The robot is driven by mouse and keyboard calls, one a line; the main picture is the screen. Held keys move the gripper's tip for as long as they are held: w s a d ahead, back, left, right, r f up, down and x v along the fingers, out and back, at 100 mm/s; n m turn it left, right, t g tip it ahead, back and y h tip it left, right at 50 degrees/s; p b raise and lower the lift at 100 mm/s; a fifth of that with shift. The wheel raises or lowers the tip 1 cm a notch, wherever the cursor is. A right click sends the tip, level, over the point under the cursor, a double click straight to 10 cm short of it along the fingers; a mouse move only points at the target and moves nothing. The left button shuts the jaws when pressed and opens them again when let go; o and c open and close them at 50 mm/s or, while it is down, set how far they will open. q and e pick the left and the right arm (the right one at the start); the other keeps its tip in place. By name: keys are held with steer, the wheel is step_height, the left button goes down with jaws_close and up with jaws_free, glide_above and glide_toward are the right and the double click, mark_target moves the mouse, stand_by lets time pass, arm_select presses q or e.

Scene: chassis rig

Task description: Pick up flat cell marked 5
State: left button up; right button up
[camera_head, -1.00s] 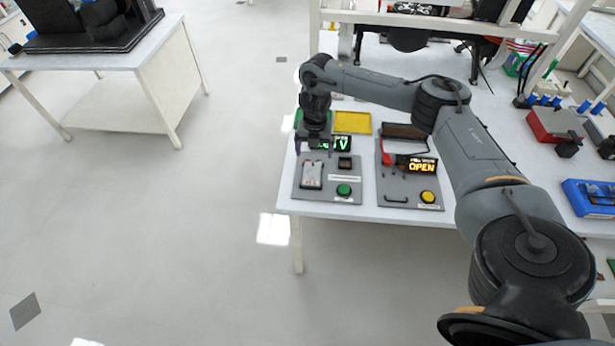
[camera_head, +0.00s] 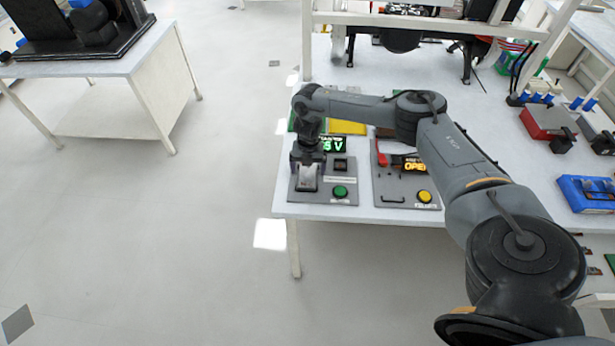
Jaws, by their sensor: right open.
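A pale, silvery flat cell (camera_head: 307,181) lies at the left of the grey test panel (camera_head: 325,197) near the table's front left corner. Any number on it is too small to read. My right gripper (camera_head: 306,179) points down right at this cell, its dark fingers open on either side of it. The upper part of the cell is hidden by the gripper. I cannot tell whether the fingers touch it. My left gripper does not show.
The panel has a green-lit display (camera_head: 334,144) and a green button (camera_head: 340,191). Right of it is a second panel with a yellow button (camera_head: 424,196), a red handle and an "OPEN" display. A yellow tray (camera_head: 346,127) lies behind.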

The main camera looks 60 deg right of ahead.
steer(key=shift+c, duration=0.2)
steer(key=c, duration=1.2)
steer(key=shift+c, duration=0.2)
steer(key=shift+r, duration=0.1)
